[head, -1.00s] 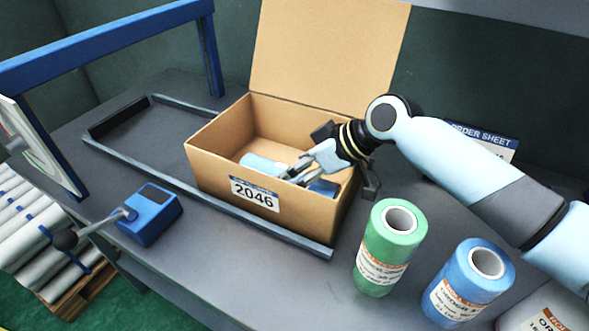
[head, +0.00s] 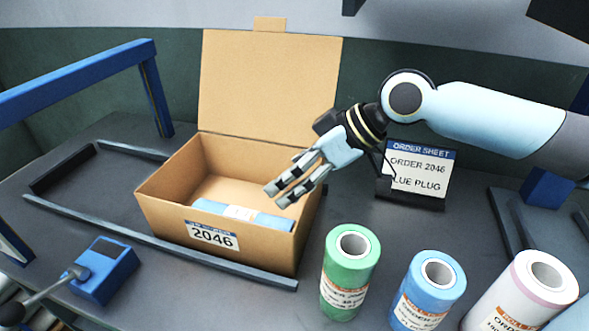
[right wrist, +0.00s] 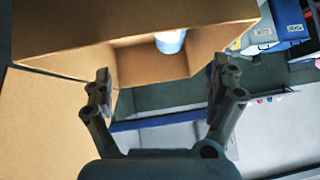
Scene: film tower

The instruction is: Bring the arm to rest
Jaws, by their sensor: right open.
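My right gripper (head: 280,188) is open and empty in the head view. It hangs above the right part of the open cardboard box (head: 160,208), which is labelled 2046. In the right wrist view its two fingers (right wrist: 160,85) stand wide apart with nothing between them. A light blue roll (head: 242,214) with a pale label lies on its side in the box, below and left of the fingers. The end of a blue roll also shows inside the box in the right wrist view (right wrist: 170,41). My left gripper is not in view.
A green roll (head: 349,272), a blue roll (head: 428,290) and a white roll with a pink rim (head: 520,295) stand upright at the front right. An order sheet (head: 417,170) stands behind my right gripper. A blue device with a lever (head: 106,270) is at the front left.

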